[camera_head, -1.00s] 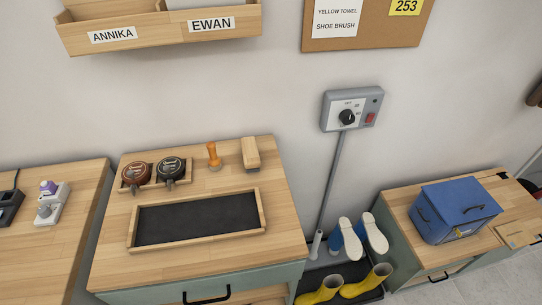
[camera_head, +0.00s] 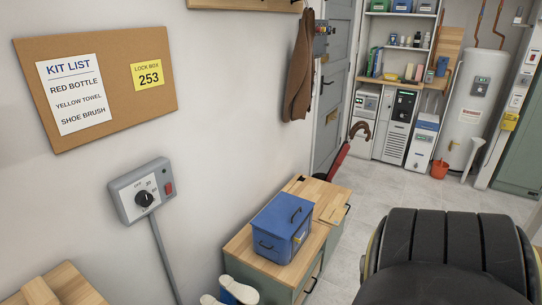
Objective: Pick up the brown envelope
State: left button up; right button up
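I cannot make out the brown envelope for certain. A small flat tan patch (camera_head: 332,213) lies on the wooden cabinet top behind the blue box, but it is too small to tell what it is. Neither of my grippers is in view.
A blue lidded box (camera_head: 282,227) stands on the low wooden cabinet (camera_head: 240,250) along the wall. A corkboard (camera_head: 100,85) and a grey switch box (camera_head: 142,190) hang on the wall. A red bucket (camera_head: 439,168) stands on the floor. Open tiled floor (camera_head: 390,200) lies beyond the cabinet.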

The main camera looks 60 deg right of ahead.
aim_at(333, 215)
jog(key=z, duration=2.05)
jog(key=k, duration=0.5)
jog(key=z, duration=0.8)
jog(key=i, duration=1.1)
jog(key=z, duration=0.5)
jog(key=i, duration=1.65)
jog(key=u, duration=1.45)
jog(key=i, duration=0.4)
jog(key=u, duration=0.4)
